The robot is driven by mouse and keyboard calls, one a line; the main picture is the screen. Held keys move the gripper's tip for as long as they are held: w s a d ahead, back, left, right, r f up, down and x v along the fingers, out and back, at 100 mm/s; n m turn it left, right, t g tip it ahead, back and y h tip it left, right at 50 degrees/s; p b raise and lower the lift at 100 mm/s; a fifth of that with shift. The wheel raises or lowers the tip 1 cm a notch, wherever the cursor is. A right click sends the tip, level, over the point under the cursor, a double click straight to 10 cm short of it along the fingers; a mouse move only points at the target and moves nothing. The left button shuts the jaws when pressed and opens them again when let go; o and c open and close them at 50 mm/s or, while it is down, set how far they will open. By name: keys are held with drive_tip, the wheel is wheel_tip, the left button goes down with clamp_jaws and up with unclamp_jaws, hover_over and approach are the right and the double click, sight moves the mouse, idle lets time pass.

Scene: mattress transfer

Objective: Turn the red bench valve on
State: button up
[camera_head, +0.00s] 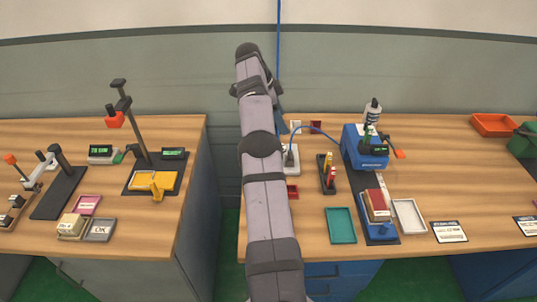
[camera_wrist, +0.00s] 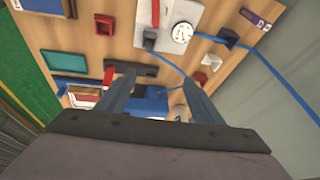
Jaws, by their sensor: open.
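In the wrist view, a red lever (camera_wrist: 155,13), which looks like the valve's handle, stands by a grey block (camera_wrist: 149,37) and a round white gauge (camera_wrist: 182,32) near the top edge. The lever is cut off by the picture edge, so its full angle cannot be told. In the head view, part of the pale gauge unit (camera_head: 291,160) shows just right of my arm; I cannot make out the lever there. My gripper (camera_wrist: 158,90) is open and empty, its two fingers apart from the lever. My gripper is hidden in the head view.
Right of my arm are a small red tray (camera_head: 292,192), a dark pen rack (camera_head: 328,180), a teal tray (camera_head: 340,226) and a blue machine (camera_head: 362,150). A blue hose (camera_wrist: 265,62) crosses the bench. A gap separates this bench from the left bench (camera_head: 150,220).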

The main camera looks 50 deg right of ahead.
drive_tip(key=s+r+y, duration=0.1)
drive_tip(key=s+r, duration=0.2)
drive_tip(key=s, duration=0.3)
drive_tip(key=a+f+n+t+y, duration=0.1)
drive_tip(key=a+f+n+y, duration=0.1)
drive_tip(key=a+f, duration=0.15)
drive_tip(key=w+a+f+n+t+y, duration=0.1)
drive_tip(key=a+f+n, duration=0.1)
drive_tip(key=f+n, duration=0.25)
drive_tip(key=w+a+f+n+t, duration=0.1)
drive_tip(key=a+f+n+t, duration=0.15)
drive_tip(key=f+n, duration=0.2)
drive_tip(key=w+d+n, duration=0.1)
drive_tip(key=n, duration=0.2)
drive_tip(key=w+d+n+h, duration=0.1)
drive_tip(key=n, duration=0.2)
drive_tip(key=w+d+n+t, duration=0.1)
drive_tip(key=n, duration=0.1)
drive_tip(key=shift+w+d+n+h, duration=0.15)
drive_tip(key=shift+n+h, duration=0.25)
drive_tip(key=shift+p+x, duration=1.25)
drive_tip(key=shift+x, duration=2.4)
